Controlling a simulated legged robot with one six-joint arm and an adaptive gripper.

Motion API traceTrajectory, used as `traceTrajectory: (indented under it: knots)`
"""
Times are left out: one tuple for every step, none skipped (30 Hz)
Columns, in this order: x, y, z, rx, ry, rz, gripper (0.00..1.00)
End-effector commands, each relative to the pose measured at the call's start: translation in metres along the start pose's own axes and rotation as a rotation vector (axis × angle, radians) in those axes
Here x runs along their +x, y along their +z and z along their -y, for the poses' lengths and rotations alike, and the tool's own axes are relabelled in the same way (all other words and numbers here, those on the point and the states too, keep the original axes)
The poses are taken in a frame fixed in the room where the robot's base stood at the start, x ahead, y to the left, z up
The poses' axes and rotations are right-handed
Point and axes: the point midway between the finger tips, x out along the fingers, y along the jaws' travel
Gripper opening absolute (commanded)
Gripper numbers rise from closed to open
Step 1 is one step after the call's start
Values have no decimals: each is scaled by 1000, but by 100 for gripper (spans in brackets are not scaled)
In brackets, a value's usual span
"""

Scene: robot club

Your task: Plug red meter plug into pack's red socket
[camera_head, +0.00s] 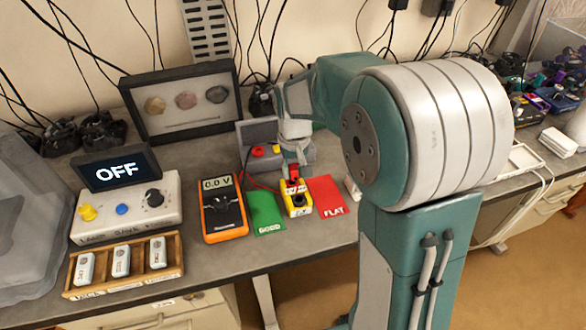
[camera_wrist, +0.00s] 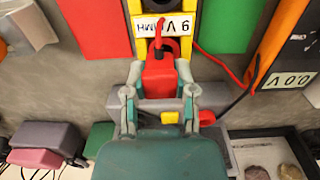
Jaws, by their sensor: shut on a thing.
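My gripper (camera_wrist: 159,88) is shut on the red meter plug (camera_wrist: 158,76), a red block with a red lead curling from its top. In the head view my gripper (camera_head: 292,163) holds the red plug (camera_head: 292,181) at the far end of the yellow pack (camera_head: 299,212). The pack's red socket is hidden under the plug and fingers, and I cannot tell whether the plug is seated. The orange meter (camera_head: 227,232) reads 0.0 V.
The pack stands between a green GOOD mat (camera_head: 265,211) and a red FLAT mat (camera_head: 326,195). A grey holder (camera_head: 302,154) with red and yellow parts stands behind. A control box (camera_head: 110,215) with an OFF screen and a wooden tray (camera_head: 125,283) are left.

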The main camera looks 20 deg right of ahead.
Motion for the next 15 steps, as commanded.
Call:
traceTrajectory:
  knots:
    - [0, 0, 1, -1, 0, 0, 0]
    - [0, 0, 1, -1, 0, 0, 0]
    - [0, 0, 2, -1, 0, 0, 0]
    - [1, 0, 2, -1, 0, 0, 0]
    - [1, 0, 2, -1, 0, 0, 0]
    - [1, 0, 3, -1, 0, 0, 0]
    - [1, 0, 4, -1, 0, 0, 0]
    - [1, 0, 4, -1, 0, 0, 0]
    - [1, 0, 4, 0, 0, 0, 0]
    - [1, 0, 4, 0, 0, 0, 0]
    - [1, 0, 4, 0, 0, 0, 0]
    - [1, 0, 4, 0, 0, 0, 0]
    - [1, 0, 4, 0, 0, 0, 0]
    - [1, 0, 4, 0, 0, 0, 0]
    - [1, 0, 4, 0, 0, 0, 0]
